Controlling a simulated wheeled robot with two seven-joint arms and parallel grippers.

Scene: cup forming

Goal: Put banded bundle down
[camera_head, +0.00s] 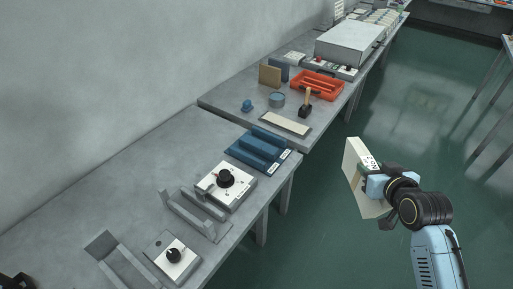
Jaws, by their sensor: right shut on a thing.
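My right gripper (374,189) is shut on a flat cream bundle (354,165) with black print on a white part. It holds the bundle tilted in the air over the green floor, to the right of the tables and apart from them. The gripper covers part of the bundle, and I cannot make out a band clearly. My left gripper does not show.
The near grey table (130,205) holds two dial units, grey channel-shaped holders and a blue stepped block (258,148). The floor (330,235) is clear.

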